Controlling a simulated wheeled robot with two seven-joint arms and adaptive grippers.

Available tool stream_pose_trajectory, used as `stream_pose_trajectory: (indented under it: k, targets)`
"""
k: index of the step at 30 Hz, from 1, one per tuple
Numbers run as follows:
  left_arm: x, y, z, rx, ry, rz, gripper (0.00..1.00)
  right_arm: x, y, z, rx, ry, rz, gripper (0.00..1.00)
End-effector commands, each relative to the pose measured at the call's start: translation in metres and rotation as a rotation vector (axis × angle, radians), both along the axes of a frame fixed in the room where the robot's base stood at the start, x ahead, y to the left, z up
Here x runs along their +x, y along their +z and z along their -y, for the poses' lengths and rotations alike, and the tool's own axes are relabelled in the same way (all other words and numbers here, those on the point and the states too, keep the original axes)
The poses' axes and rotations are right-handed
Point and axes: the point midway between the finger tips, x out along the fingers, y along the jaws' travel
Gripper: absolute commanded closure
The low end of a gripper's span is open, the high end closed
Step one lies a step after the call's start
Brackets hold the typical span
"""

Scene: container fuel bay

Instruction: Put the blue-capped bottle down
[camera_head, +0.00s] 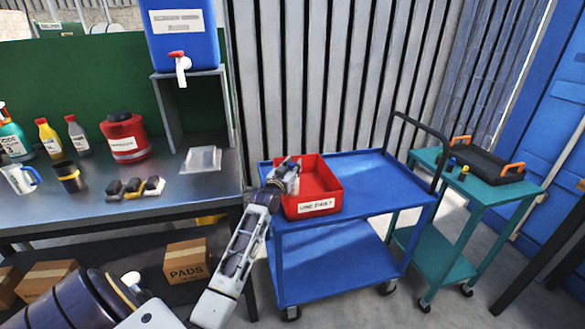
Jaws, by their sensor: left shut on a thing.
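My left gripper (284,178) is over the left end of the red bin (322,187), at its left wall. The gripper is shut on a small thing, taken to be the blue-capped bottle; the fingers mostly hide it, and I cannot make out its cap. I cannot tell whether it touches the bin floor. The bin has a white label on its front and stands on the top shelf of a blue cart (382,180). The visible part of its inside looks empty. My right gripper is not in view.
A steel bench (218,182) at left holds several bottles, a red canister (124,136), a mug and a black cup. A blue water container (182,35) stands on a raised stand. A teal cart (494,190) with a black tray (487,163) stands at right. The blue cart's right half is clear.

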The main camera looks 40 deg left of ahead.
Motion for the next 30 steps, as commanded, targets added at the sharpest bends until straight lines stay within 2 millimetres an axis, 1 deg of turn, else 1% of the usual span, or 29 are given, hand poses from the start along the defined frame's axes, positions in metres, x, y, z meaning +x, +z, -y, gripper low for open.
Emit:
stream_pose_trajectory:
  k: [5,13,23,28,29,30]
  targets:
    - [0.0,0.001,0.0,0.0,0.0,0.002,1.0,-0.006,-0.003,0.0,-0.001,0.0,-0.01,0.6]
    - [0.0,-0.003,0.0,0.001,0.0,0.002,1.0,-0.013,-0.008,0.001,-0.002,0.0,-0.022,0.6]
    - [0.0,-0.01,0.0,0.001,0.0,0.001,1.0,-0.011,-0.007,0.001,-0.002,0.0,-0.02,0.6]
    - [0.0,-0.011,0.0,0.001,0.0,0.002,1.0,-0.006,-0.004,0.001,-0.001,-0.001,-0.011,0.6]
    - [0.0,-0.012,0.0,0.001,0.0,0.0,0.7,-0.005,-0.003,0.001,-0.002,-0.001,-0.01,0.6]
    - [0.0,-0.012,0.0,0.001,0.0,0.0,0.65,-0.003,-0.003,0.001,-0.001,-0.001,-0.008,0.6]
